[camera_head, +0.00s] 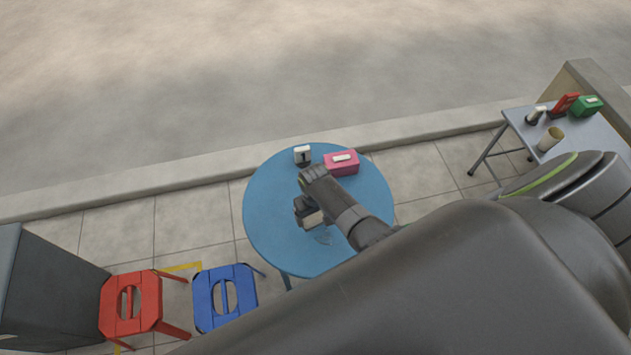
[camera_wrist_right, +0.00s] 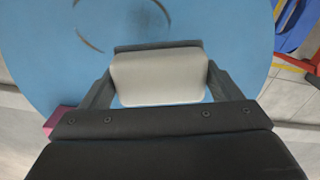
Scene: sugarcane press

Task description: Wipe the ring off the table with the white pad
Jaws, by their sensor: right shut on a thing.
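The round blue table (camera_head: 268,225) stands in the middle of the head view. My right gripper (camera_head: 309,215) is over the table, shut on the white pad (camera_wrist_right: 158,78), whose pale face fills the space between the fingers in the right wrist view. I cannot tell whether the pad touches the table. In the head view the ring (camera_head: 325,238) is a faint mark just below the gripper. My left gripper is not in view.
A pink tissue box (camera_head: 341,168) and a number 1 sign (camera_head: 302,155) stand at the table's far side. A red stool (camera_head: 130,304) and a blue stool (camera_head: 224,296) are at lower left. A side table (camera_head: 575,137) at right holds several things.

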